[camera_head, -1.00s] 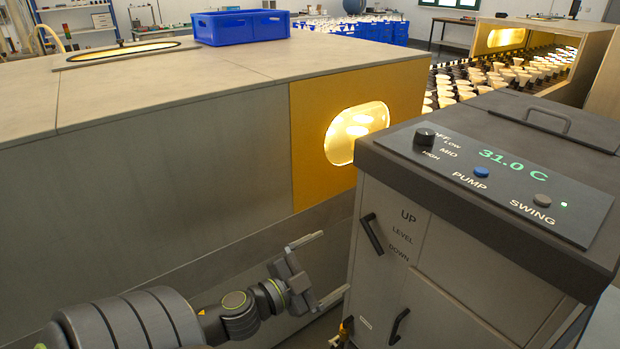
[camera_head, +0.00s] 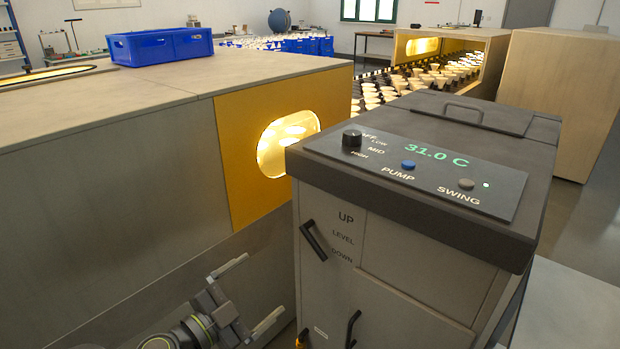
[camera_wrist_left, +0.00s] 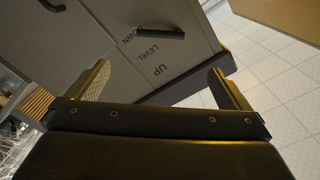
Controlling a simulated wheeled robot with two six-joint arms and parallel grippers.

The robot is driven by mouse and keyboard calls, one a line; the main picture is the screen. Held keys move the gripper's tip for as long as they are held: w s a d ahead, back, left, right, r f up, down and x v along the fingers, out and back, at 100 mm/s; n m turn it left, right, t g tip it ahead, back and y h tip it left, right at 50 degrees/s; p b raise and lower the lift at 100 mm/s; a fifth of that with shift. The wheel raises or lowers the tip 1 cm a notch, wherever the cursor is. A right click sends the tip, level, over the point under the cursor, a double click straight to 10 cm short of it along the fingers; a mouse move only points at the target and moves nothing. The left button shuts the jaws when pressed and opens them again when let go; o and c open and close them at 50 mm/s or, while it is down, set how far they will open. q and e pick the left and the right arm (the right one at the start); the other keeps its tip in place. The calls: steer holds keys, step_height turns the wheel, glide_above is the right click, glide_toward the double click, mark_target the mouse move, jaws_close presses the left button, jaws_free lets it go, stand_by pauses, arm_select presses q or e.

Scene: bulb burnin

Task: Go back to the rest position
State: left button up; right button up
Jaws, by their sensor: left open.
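My left gripper (camera_head: 257,292) is open and empty at the lower left of the head view, in the gap between the long grey housing and the control cabinet (camera_head: 400,290). Its two fingers are spread apart and point towards the cabinet's side. In the left wrist view both fingers (camera_wrist_left: 165,90) show wide apart with nothing between them. Beyond them is the cabinet front with the UP, LEVEL, DOWN lettering and a dark handle (camera_wrist_left: 160,32). My right gripper is not in view.
The grey housing (camera_head: 110,170) has a yellow end panel (camera_head: 235,190) with a lit window. A blue crate (camera_head: 162,46) sits on top. The cabinet's panel reads 31.0 C, with a knob (camera_head: 352,138) and two buttons. Rows of bulbs (camera_head: 420,80) stand behind. Floor is clear at the right.

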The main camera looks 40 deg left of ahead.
arm_select(q)
steer(key=a+f+n+g+y+p, duration=0.2)
steer(key=a+f+n+g+y, duration=0.2)
steer(key=a+f, duration=0.7)
steer(key=s+a+f+n+g+y+p, duration=0.1)
steer(key=s+f+g, duration=0.15)
steer(key=f, duration=0.65)
steer(key=s+a+f+n+g+y+p, duration=0.15)
steer(key=s+f, duration=0.25)
steer(key=f, duration=0.6)
steer(key=s+d+f+n+g+h+p, duration=0.2)
steer(key=s+d+f+g, duration=0.45)
steer(key=s+f, duration=0.65)
steer(key=s+d+f+g+h, duration=0.1)
steer(key=s+d+f, duration=0.2)
steer(key=d, duration=0.3)
steer(key=s+d+f+n+g+h+p, duration=0.1)
steer(key=s+d+f, duration=0.3)
steer(key=s+d, duration=0.2)
steer(key=shift+d+p, duration=0.3)
steer(key=shift+d, duration=0.2)
steer(key=shift+f, duration=0.1)
steer(key=shift+c, duration=0.4)
